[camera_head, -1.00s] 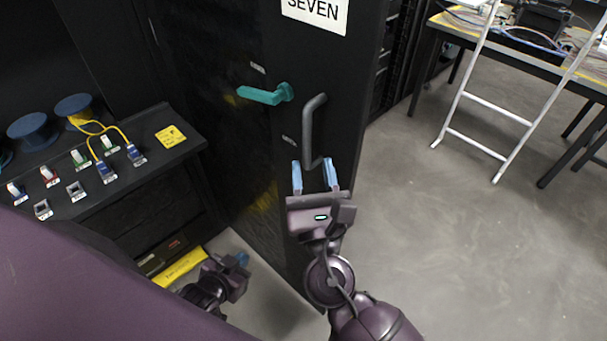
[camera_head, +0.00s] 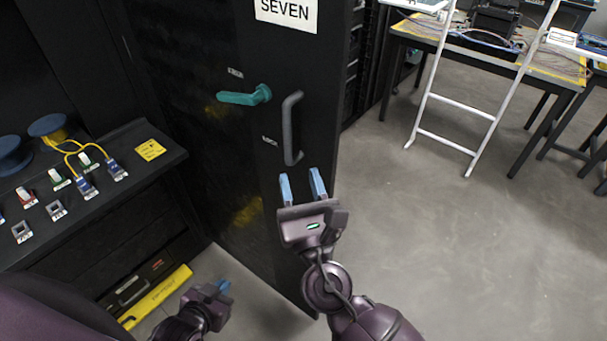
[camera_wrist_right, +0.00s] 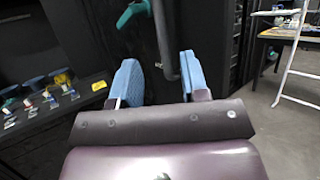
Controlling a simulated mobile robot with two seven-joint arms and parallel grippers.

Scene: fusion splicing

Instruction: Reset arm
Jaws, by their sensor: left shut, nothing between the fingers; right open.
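My right gripper (camera_head: 302,186) is open and empty in the head view, with blue fingers pointing up just below the grey bar handle (camera_head: 291,128) on the black cabinet door (camera_head: 215,150). In the right wrist view the open fingers (camera_wrist_right: 160,82) stand apart, and the grey handle (camera_wrist_right: 165,45) shows behind them. I cannot tell whether they touch it. My left gripper (camera_head: 222,287) is low at the lower left of the head view, shut and empty, near the cabinet's foot. A teal lever handle (camera_head: 245,96) sits on the door left of the grey handle.
A black shelf (camera_head: 160,172) at the left carries blue spools (camera_head: 50,125), yellow cable and small connectors. A yellow bar (camera_head: 160,295) lies low near my left gripper. A white ladder (camera_head: 450,137) and a table (camera_head: 550,75) stand at the right. Grey floor between is clear.

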